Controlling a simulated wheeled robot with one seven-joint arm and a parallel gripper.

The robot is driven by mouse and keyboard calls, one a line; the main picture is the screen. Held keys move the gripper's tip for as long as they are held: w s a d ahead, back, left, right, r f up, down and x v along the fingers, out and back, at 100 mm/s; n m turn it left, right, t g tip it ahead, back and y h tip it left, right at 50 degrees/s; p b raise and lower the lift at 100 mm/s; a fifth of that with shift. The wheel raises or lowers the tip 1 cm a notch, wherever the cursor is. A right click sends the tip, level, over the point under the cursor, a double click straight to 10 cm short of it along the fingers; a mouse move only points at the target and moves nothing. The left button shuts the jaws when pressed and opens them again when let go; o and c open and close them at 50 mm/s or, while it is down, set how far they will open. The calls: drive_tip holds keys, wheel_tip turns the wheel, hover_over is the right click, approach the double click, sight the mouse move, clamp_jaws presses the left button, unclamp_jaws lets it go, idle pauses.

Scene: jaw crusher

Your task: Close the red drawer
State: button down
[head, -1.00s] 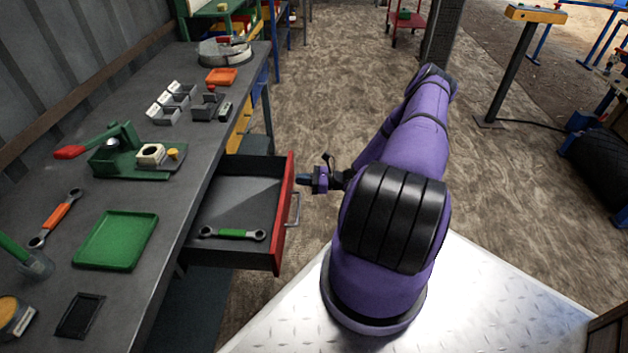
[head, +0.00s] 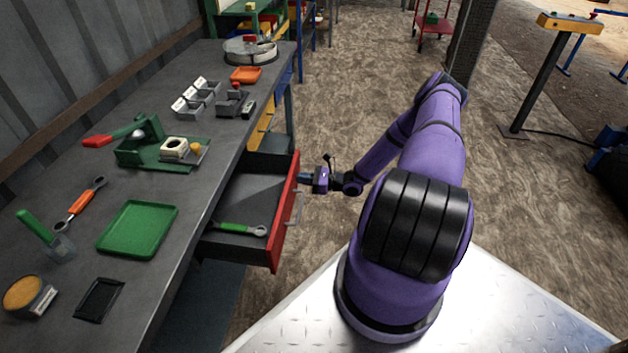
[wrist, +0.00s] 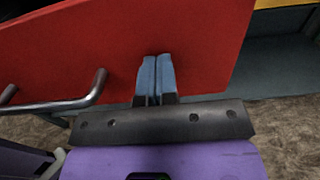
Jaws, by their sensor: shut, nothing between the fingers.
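The red drawer (head: 285,228) sticks out partway from the right side of the workbench, and its red front also fills the upper wrist view (wrist: 130,40). A wrench with a green handle (head: 240,230) lies inside it. The drawer's metal handle (wrist: 75,100) is left of my fingers in the wrist view. My gripper (head: 303,177) is at the outer face of the drawer front, near its far end. In the wrist view my gripper's blue fingers (wrist: 155,78) are together and empty, their tips at the red panel. I cannot tell for sure whether they touch it.
The grey workbench (head: 190,225) carries a green tray (head: 138,228), an orange wrench (head: 80,205), a green press (head: 160,150) and several small grey bins (head: 196,98). Yellow drawer fronts (head: 262,130) lie beyond the red one.

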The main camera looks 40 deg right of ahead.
sight(283, 186)
drive_tip(key=x, duration=2.1)
drive_tip(key=shift+w+a, duration=0.25)
drive_tip(key=shift+w, duration=0.05)
drive_tip(key=shift+w+a+r, duration=0.2)
drive_tip(key=shift+w, duration=0.1)
drive_tip(key=shift+s+d, duration=0.2)
drive_tip(key=shift+s, duration=0.05)
drive_tip(key=v, duration=1.4)
drive_tip(key=shift+f, duration=0.2)
drive_tip(key=shift+r, duration=0.1)
